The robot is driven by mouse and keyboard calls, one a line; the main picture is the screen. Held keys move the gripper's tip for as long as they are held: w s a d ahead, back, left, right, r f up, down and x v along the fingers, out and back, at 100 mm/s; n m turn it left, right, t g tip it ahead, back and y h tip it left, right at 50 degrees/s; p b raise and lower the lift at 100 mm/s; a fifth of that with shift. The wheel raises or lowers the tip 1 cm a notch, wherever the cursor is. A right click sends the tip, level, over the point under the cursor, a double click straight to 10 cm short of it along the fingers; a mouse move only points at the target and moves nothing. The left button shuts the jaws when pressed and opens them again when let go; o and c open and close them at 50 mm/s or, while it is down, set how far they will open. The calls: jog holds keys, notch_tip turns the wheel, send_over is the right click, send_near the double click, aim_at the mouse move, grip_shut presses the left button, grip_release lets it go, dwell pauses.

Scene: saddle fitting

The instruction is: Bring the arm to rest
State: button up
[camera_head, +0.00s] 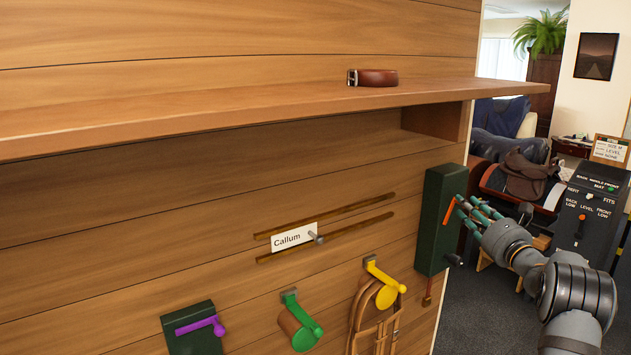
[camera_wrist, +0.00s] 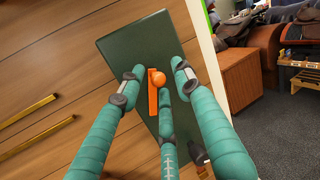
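My gripper (camera_head: 466,208) has several teal fingers and is in front of a dark green wall box (camera_head: 433,240). An orange lever (camera_head: 449,211) with a round knob is on the box's face, right by the fingertips. In the wrist view the fingers (camera_wrist: 158,76) are spread on both sides of the orange lever (camera_wrist: 153,98), with one finger below the knob. Nothing is held between them. Whether a finger touches the lever cannot be told. My forearm reaches in from the lower right of the head view.
A shelf (camera_head: 230,107) with a brown belt (camera_head: 372,78) juts out above. Purple, green and yellow levers (camera_head: 385,276) and a name card (camera_head: 293,237) are on the wall left. A saddle (camera_head: 525,177) and a dark control panel (camera_head: 590,215) stand right, close to my arm.

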jog(key=shift+f+b, duration=0.25)
jog(key=shift+b, duration=0.2)
jog(key=v, duration=1.1)
jog(key=w+a+r+m+p, duration=0.1)
jog(key=w+m+p, duration=0.1)
jog(key=w+p, duration=0.6)
jog(key=w, duration=0.3)
jog(key=shift+a+g+h, duration=0.3)
jog(key=shift+g, duration=0.1)
jog(key=shift+r, duration=0.1)
